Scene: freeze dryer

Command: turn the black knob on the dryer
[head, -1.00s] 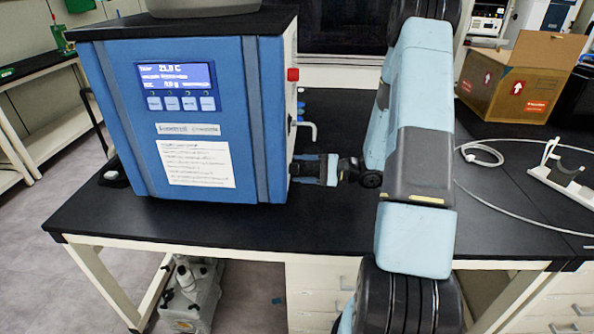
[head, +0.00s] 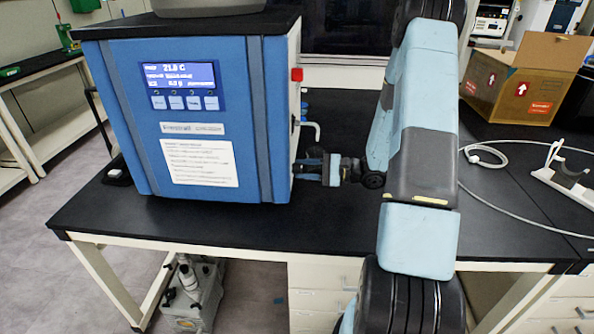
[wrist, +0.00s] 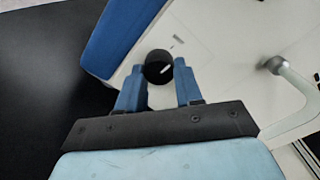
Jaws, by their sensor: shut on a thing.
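The blue dryer (head: 257,115) stands on the black bench, its lit display (head: 180,82) facing me. In the head view my gripper (head: 304,168) reaches in from the right to the dryer's right side.
A red button (head: 297,75) is higher on the dryer's side. A pale bent pipe (wrist: 290,85) sticks out to the right of my gripper. A cardboard box (head: 525,85) and a loose white cable (head: 487,152) lie on the right of the bench.

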